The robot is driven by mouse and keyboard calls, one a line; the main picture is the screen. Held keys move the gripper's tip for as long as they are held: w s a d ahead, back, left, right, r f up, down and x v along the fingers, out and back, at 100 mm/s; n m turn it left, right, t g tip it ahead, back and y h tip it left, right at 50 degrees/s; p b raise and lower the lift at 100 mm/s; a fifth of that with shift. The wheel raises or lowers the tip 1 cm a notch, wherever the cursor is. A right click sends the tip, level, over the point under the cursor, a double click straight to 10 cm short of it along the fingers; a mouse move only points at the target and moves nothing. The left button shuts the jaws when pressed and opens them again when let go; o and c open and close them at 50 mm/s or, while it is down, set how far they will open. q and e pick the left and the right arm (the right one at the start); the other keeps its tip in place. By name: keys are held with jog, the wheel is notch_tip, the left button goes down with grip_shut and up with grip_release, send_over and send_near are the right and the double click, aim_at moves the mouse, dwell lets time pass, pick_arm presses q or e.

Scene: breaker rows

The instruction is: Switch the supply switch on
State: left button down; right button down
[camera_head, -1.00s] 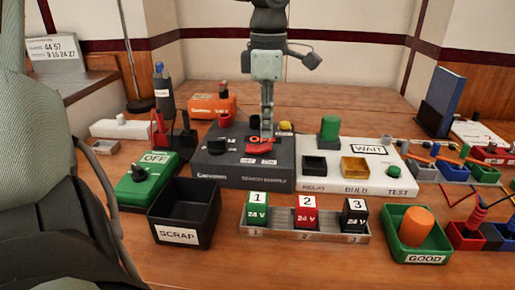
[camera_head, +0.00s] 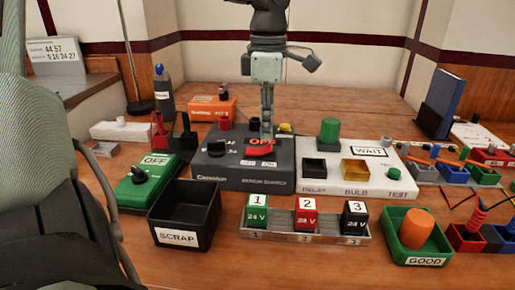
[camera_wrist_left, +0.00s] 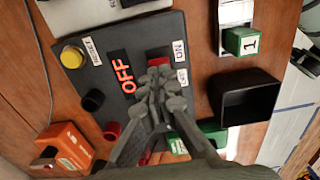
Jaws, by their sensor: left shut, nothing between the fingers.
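The bench supply (camera_head: 225,177) is a dark grey box in the middle of the head view. Its red supply switch (camera_head: 259,151) sits on the top face; it also shows in the wrist view (camera_wrist_left: 158,62), beside the ON and OFF labels. The red display (camera_wrist_left: 123,77) reads OFF. My left gripper (camera_head: 267,137) is shut and empty, pointing down at the switch. Its fingertips (camera_wrist_left: 161,78) cover part of the switch in the wrist view; whether they touch it I cannot tell. My right gripper is not in view.
A yellow reset button (camera_wrist_left: 72,57) and black and red terminals share the supply's top. A green box (camera_head: 150,182) marked OFF, a black SCRAP bin (camera_head: 184,225) and a white WAIT panel (camera_head: 345,180) stand close around it. Bare table (camera_head: 320,97) lies behind.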

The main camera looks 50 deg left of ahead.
aim_at(267, 147)
pick_arm(q)
jog(key=shift+f+b, duration=0.95)
jog(key=shift+f, duration=0.3)
dwell(0.8)
jog(key=shift+r+p, duration=2.5)
jog(key=shift+r, duration=1.05)
